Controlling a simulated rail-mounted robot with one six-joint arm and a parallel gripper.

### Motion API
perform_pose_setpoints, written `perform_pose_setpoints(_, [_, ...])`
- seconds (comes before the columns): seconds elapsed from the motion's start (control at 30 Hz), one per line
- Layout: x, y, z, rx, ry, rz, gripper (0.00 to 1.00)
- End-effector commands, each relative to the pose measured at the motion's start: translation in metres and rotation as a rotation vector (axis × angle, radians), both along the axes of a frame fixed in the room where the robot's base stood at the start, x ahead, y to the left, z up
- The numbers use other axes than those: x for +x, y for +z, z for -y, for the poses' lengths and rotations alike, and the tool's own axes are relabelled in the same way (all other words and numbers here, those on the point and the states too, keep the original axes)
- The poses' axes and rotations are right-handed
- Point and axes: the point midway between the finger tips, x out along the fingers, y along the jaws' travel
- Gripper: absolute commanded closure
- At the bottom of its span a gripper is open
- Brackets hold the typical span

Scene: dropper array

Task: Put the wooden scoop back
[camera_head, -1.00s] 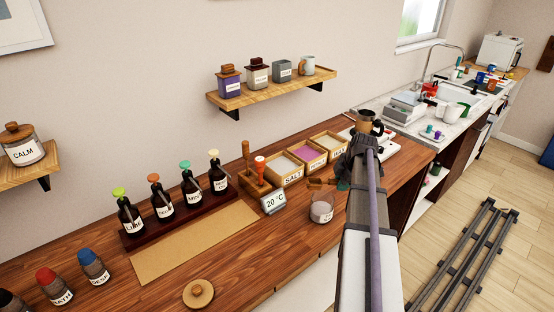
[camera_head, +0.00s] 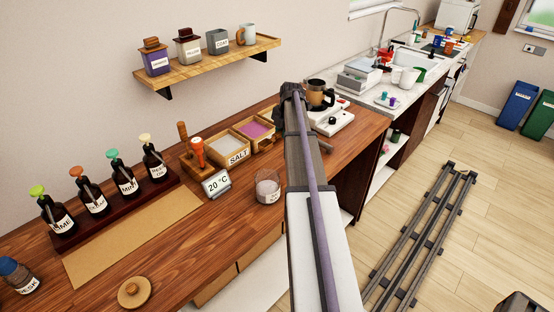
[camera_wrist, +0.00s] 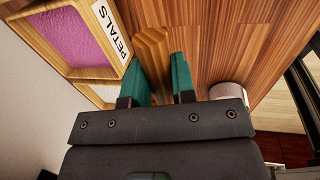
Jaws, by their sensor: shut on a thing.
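In the wrist view, my gripper (camera_wrist: 158,66) has its green fingers on either side of a wooden piece, which looks like the wooden scoop (camera_wrist: 152,42). The scoop's far part points up in that view, beside the petals box (camera_wrist: 80,35) and over the wooden counter. In the head view my arm hides the scoop and the fingers; only the dark wrist end shows, near the boxes. A wooden holder (camera_head: 200,166) with an upright wooden handle (camera_head: 183,138) and a red-topped tool (camera_head: 197,148) stands left of the salt box (camera_head: 234,158).
A glass jar (camera_head: 268,187) with pale contents stands just left of my arm. Its likely lid (camera_head: 134,292) lies at the front. A temperature display (camera_head: 216,184), dropper bottles (camera_head: 122,178) and a hotplate with a pot (camera_head: 318,95) are nearby. The tan mat (camera_head: 135,240) is clear.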

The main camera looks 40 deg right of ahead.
Motion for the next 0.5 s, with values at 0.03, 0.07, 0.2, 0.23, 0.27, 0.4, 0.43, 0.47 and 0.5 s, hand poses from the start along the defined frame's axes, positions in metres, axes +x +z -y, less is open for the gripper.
perform_pose_setpoints(0.03, [0.0, -0.02, 0.0, 0.0, -0.001, 0.0, 1.0])
perform_pose_setpoints(0.07, [0.0, -0.028, 0.0, 0.0, -0.001, 0.0, 1.0])
perform_pose_setpoints(0.2, [0.0, -0.061, 0.001, 0.0, -0.002, 0.0, 1.0])
perform_pose_setpoints(0.23, [0.0, -0.063, 0.001, 0.0, -0.002, 0.0, 1.0])
perform_pose_setpoints(0.27, [0.0, -0.063, 0.0, 0.001, -0.003, 0.0, 1.0])
perform_pose_setpoints(0.4, [0.0, -0.066, 0.0, 0.001, -0.003, 0.0, 1.0])
perform_pose_setpoints(0.43, [0.0, -0.072, 0.0, 0.001, -0.003, 0.0, 1.0])
perform_pose_setpoints(0.47, [0.0, -0.079, 0.0, 0.001, -0.003, 0.0, 1.0])
perform_pose_setpoints(0.5, [0.0, -0.089, 0.001, 0.001, -0.003, 0.0, 1.0])
